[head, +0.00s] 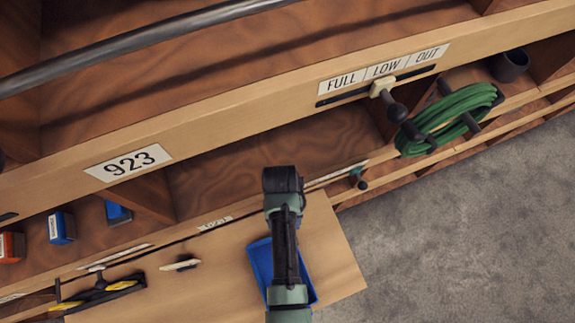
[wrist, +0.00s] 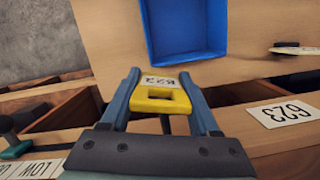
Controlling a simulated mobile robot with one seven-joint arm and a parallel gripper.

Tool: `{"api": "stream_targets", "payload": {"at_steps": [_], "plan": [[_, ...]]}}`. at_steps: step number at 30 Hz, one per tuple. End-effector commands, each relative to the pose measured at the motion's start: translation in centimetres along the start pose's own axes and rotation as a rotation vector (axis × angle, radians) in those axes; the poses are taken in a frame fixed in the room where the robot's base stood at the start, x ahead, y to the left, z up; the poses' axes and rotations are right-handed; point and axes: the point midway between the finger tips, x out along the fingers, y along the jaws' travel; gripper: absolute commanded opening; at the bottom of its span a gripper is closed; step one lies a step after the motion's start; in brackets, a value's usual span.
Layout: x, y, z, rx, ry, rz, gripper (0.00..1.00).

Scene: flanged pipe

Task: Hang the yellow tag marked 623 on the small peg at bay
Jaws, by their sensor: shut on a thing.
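My gripper (wrist: 159,85) is shut on the yellow tag (wrist: 160,104), with blue fingers on either side of it. The tag has a rectangular hole and a pale strip with an inverted number that looks like 623. In the head view my gripper (head: 284,180) points down by the shelf front, and the tag is hidden. A white bay plate (head: 128,162) reads 923 there; a number plate (wrist: 285,112) also shows at right in the wrist view. A small dark green peg (head: 358,181) sticks out from the lower shelf edge. Which peg belongs to the tag's bay, I cannot tell.
A wooden board (head: 335,255) with a blue tray (head: 262,265) juts out below my gripper. A green hose coil (head: 447,120) and a slider knob (head: 397,112) are at right. Blue boxes (head: 62,228) stand at left. Grey floor is open at lower right.

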Motion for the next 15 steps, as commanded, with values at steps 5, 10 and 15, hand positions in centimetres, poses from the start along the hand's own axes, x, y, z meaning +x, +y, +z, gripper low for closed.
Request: {"api": "stream_targets", "payload": {"at_steps": [5, 10, 15], "plan": [[0.1, -0.3, -1.2, -0.001, 0.002, 0.000, 0.01], [0.1, -0.5, -2.0, -0.001, 0.000, 0.000, 0.01], [0.2, -0.6, -2.5, -0.001, 0.000, 0.000, 0.01]]}}
